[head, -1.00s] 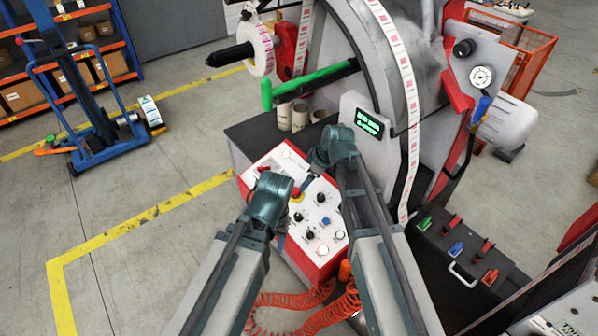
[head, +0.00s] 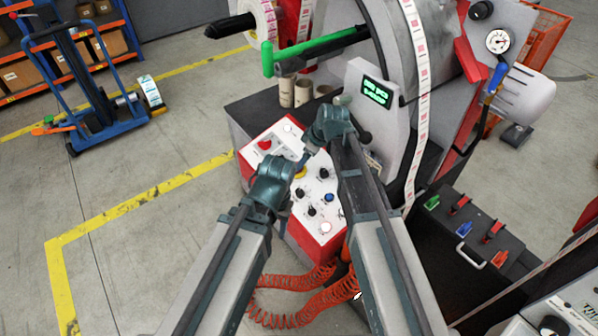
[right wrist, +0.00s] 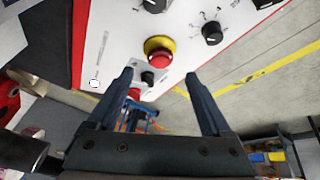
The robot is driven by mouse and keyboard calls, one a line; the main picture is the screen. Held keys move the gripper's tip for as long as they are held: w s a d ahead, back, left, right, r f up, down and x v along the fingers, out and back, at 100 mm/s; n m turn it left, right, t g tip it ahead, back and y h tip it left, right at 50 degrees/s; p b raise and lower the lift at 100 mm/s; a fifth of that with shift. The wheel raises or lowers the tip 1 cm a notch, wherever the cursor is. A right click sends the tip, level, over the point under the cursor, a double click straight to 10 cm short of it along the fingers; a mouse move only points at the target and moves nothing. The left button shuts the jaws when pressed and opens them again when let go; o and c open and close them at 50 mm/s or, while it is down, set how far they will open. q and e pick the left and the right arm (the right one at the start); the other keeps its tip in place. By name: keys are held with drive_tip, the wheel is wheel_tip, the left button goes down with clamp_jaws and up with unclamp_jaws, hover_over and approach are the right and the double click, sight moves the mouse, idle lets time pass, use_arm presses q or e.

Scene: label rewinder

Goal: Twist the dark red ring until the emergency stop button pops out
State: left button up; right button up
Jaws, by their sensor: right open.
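The emergency stop button has a red head on a yellow collar (right wrist: 158,52) in the right wrist view. In the head view, only some of the yellow collar (head: 300,173) shows, on the white panel; my arms cover the rest. My right gripper (right wrist: 160,75) is open and empty, with the button showing between its fingertips and apart from them. In the head view, the right gripper (head: 309,151) reaches down to the panel from the right. My left gripper (head: 286,168) is beside the collar; its fingers are hidden.
The control panel (head: 319,208) carries several black knobs and a blue button (head: 329,198). Another red control (head: 264,145) is at its far left. The display housing (head: 375,91) stands close behind the right gripper. Orange coiled hoses (head: 290,303) hang below.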

drive_tip(key=b+x, duration=0.5)
drive_tip(key=x, duration=0.2)
clamp_jaws()
idle(0.3)
